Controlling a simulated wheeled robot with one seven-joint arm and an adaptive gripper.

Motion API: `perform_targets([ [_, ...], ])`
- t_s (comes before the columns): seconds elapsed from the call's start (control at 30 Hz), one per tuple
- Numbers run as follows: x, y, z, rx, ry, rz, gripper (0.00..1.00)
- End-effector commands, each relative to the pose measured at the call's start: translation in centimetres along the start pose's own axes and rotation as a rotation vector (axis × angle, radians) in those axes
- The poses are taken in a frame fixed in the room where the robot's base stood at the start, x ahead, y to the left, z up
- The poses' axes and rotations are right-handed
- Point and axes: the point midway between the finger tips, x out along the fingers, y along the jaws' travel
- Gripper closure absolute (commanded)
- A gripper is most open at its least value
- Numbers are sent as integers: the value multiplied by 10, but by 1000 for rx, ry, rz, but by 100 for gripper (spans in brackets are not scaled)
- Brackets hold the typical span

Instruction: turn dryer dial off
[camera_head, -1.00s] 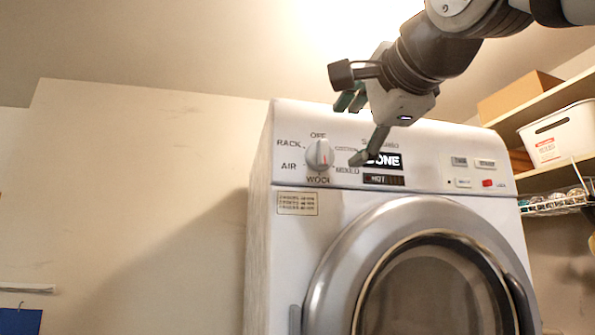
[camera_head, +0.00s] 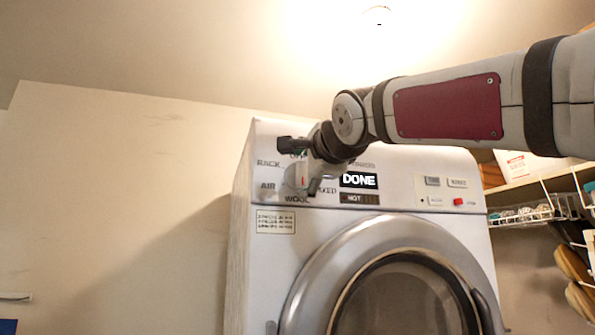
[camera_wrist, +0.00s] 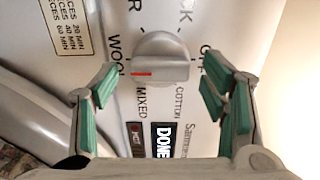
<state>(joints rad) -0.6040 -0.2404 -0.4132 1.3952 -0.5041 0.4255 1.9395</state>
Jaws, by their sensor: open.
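The dryer dial (camera_head: 295,179) is a round white-grey knob with a raised grip and a red mark, at the upper left of the dryer's front panel. In the wrist view the dial (camera_wrist: 163,57) is centred, its red mark towards the WOOL and MIXED labels. The OFF label (camera_wrist: 208,62) lies to its right there. My gripper (camera_wrist: 158,76) is open, its green-padded fingers on either side of the dial, with visible gaps. In the head view my gripper (camera_head: 308,180) is in front of the dial and partly hides it and the OFF and MIXED labels.
The white dryer (camera_head: 240,235) has a round door (camera_head: 310,285) below the panel. A display (camera_head: 360,180) reads DONE. A red button (camera_head: 458,202) is at the panel's right. Shelves and a wire rack (camera_head: 525,217) stand on the right. The left wall is bare.

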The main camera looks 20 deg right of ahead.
Motion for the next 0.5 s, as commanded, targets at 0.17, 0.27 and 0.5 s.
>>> perform_targets([
  [0.17,8,0,1,0,-1,-1,33],
  [0.27,8,0,1,0,0,-1,33],
  [0.5,8,0,1,0,0,-1,51],
])
